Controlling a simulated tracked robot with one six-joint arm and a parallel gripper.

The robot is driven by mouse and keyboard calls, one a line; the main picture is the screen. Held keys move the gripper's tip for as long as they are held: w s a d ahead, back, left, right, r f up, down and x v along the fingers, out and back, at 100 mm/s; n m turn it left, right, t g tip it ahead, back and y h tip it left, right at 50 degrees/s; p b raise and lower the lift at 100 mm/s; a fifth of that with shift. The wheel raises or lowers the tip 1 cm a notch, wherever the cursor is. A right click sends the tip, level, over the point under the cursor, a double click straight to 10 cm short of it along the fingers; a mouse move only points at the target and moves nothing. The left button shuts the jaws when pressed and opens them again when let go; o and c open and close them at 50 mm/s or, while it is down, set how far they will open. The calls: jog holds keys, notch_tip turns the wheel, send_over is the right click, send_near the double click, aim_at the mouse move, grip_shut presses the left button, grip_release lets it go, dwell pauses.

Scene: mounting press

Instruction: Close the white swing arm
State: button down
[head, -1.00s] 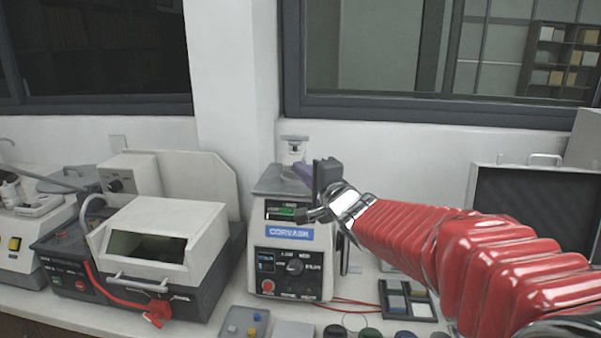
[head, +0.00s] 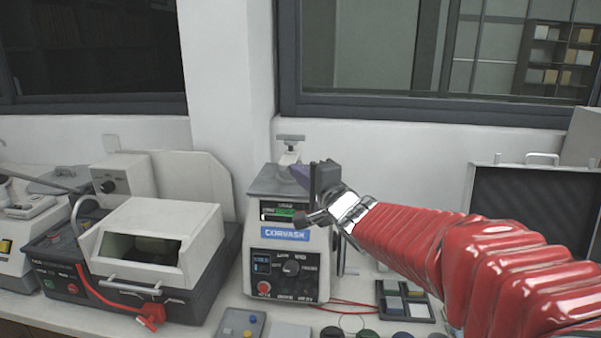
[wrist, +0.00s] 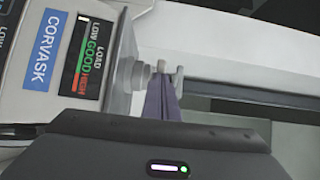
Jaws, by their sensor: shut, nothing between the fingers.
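The mounting press (head: 284,237), labelled CORVASK, stands on the bench. The white swing arm (head: 289,158) is on top of it, with a flat grey T-shaped handle above. My gripper (head: 294,173) reaches in from the right at the height of the press top. Its purple fingers are shut and empty, with their tips close to the swing arm. In the wrist view the fingers (wrist: 163,82) point at the pale swing arm parts (wrist: 139,73). I cannot tell whether they touch. My gripper body hides part of the press's right side.
A white hooded machine (head: 150,235) with a front handle and red hose stands left of the press. An open dark case (head: 535,210) is at the right. A sample tray (head: 405,301) and several small pucks lie in front. The wall and window frame are behind.

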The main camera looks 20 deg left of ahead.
jog(key=s, duration=0.9)
jog(key=shift+s+a, duration=0.2)
jog(key=shift+a, duration=0.1)
jog(key=shift+r+m, duration=0.15)
jog(key=shift+m, duration=0.15)
